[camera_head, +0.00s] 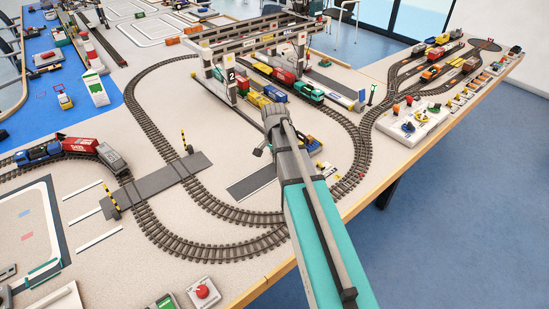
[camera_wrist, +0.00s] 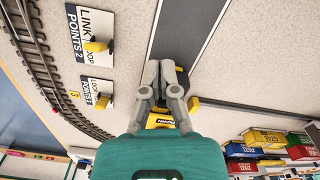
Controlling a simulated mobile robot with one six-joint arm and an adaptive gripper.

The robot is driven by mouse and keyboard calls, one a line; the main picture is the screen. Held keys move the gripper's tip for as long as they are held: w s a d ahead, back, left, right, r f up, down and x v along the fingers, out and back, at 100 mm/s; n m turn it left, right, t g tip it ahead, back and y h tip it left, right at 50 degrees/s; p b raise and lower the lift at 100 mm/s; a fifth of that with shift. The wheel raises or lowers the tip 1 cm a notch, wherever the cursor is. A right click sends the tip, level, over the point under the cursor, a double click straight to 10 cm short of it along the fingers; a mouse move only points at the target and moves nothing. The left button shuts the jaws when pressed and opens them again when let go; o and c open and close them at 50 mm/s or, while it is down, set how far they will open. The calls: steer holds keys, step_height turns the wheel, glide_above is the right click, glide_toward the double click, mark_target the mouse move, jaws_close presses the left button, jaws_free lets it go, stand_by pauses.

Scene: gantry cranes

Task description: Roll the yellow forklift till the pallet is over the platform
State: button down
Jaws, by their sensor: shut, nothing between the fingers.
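The yellow forklift (camera_head: 308,145) stands on the board just right of my arm's end in the head view, small and partly hidden. In the wrist view yellow and dark parts of it (camera_wrist: 160,121) show under and beside my gripper (camera_wrist: 162,68). My gripper's fingers are together with nothing between them. They are at or just above the forklift; I cannot tell if they touch it. The pallet cannot be made out. A dark grey strip with pale edges (camera_wrist: 193,32) runs away beyond the fingertips; I cannot tell whether it is the platform.
Two signs with yellow levers, one marked LINK LOOP POINTS 2 (camera_wrist: 84,33), lie left in the wrist view beside curved track (camera_wrist: 35,65). Coloured containers (camera_wrist: 262,138) are at lower right. The gantry crane (camera_head: 228,75) stands behind my gripper, with train wagons (camera_head: 285,75) under it.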

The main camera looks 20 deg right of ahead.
steer(key=shift+f+b, duration=2.75)
steer(key=shift+f, duration=0.35)
steer(key=shift+w+d+r, duration=0.1)
steer(key=shift+w+d, duration=0.5)
steer(key=shift+d, duration=0.2)
steer(key=shift+w+d, duration=0.6)
steer(key=shift+d, duration=0.2)
steer(key=shift+w+d, duration=0.6)
steer(key=shift+d, duration=0.15)
steer(key=shift+s+a, duration=0.1)
